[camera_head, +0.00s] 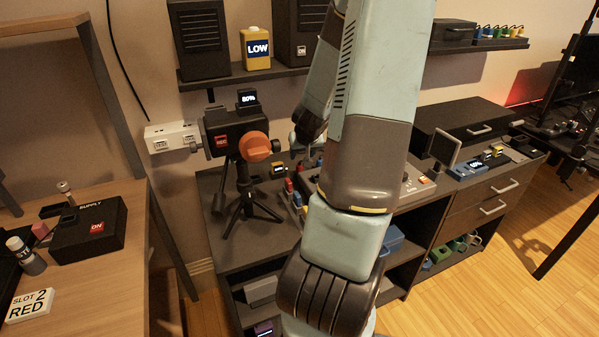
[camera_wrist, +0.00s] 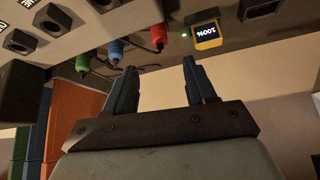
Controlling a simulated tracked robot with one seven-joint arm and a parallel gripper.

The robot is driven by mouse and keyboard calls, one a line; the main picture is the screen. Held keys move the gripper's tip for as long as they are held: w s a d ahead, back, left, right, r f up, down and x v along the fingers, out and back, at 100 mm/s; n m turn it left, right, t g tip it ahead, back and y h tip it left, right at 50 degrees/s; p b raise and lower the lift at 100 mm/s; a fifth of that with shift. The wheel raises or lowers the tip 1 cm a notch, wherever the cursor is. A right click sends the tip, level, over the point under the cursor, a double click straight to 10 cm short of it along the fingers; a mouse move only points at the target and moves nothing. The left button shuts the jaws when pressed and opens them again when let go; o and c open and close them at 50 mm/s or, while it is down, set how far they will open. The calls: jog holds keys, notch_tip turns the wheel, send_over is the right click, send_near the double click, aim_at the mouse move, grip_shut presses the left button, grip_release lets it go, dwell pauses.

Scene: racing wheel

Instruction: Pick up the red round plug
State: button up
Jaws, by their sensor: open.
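The red round plug (camera_wrist: 158,36) shows at the upper middle of the wrist view, in a grey panel with a dark cable from it. A blue plug (camera_wrist: 115,48) and a green plug (camera_wrist: 82,63) sit in a row to its left. My gripper (camera_wrist: 199,62) is open and empty, its two dark fingers apart. In the head view my arm covers part of the bench. Small red and blue pieces (camera_head: 290,187) show left of it; I cannot tell which is this plug.
A yellow battery-like block reading 100% (camera_wrist: 206,36) stands close right of the red plug. A camera on a tripod (camera_head: 236,135) stands on the bench left of my arm. A desk (camera_head: 110,270) with a black supply box (camera_head: 88,229) is at the left.

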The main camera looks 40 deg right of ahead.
aim_at(300, 165)
jog(key=shift+x, duration=1.95)
jog(key=shift+w+d+f, duration=0.1)
jog(key=shift+w+f, duration=0.15)
jog(key=shift+f, duration=0.6)
jog(key=shift+w+d+f, duration=0.1)
jog(key=shift+w+f, duration=0.15)
jog(key=shift+f, duration=0.55)
jog(key=shift+x, duration=0.9)
grip_shut()
